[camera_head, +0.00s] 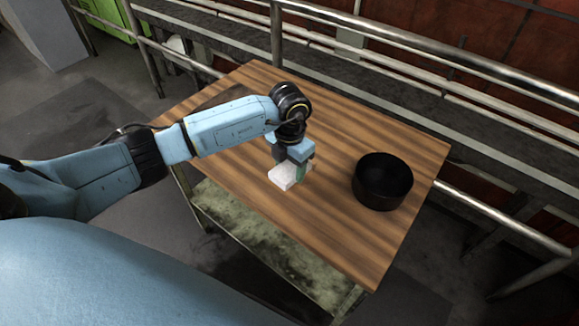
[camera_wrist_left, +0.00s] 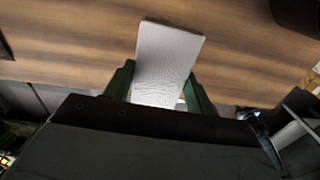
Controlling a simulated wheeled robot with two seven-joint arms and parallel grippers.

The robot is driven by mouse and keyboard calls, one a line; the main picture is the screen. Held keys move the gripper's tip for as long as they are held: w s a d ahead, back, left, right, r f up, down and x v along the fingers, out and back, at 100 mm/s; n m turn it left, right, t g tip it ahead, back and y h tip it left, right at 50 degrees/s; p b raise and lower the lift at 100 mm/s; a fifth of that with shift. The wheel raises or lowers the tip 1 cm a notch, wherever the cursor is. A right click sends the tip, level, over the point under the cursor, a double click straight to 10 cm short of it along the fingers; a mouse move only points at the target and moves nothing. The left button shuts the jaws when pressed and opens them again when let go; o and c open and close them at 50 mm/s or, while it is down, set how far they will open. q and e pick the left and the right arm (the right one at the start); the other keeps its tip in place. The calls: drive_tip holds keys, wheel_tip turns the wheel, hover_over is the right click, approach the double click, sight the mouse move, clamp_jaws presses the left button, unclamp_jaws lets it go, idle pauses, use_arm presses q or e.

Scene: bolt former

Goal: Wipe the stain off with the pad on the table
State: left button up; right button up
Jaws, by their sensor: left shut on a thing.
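A white pad (camera_head: 286,176) is at the middle of the wooden table (camera_head: 340,235), under my left gripper (camera_head: 298,172). In the left wrist view the pad (camera_wrist_left: 168,55) sits between the two green fingers of the left gripper (camera_wrist_left: 158,85), which is shut on it. The pad is on or just above the tabletop; I cannot tell which. A dark patch (camera_head: 222,98) shows at the table's far left, partly behind my left arm; it looks like the stain. My right gripper is in neither view.
A black round bowl (camera_head: 382,182) stands on the table to the right of the pad; its edge also shows in the left wrist view (camera_wrist_left: 298,14). Metal railings (camera_head: 450,68) run behind the table.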

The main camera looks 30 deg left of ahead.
use_arm(q)
drive_tip(key=shift+r+p, duration=0.65)
drive_tip(key=shift+r, duration=0.45)
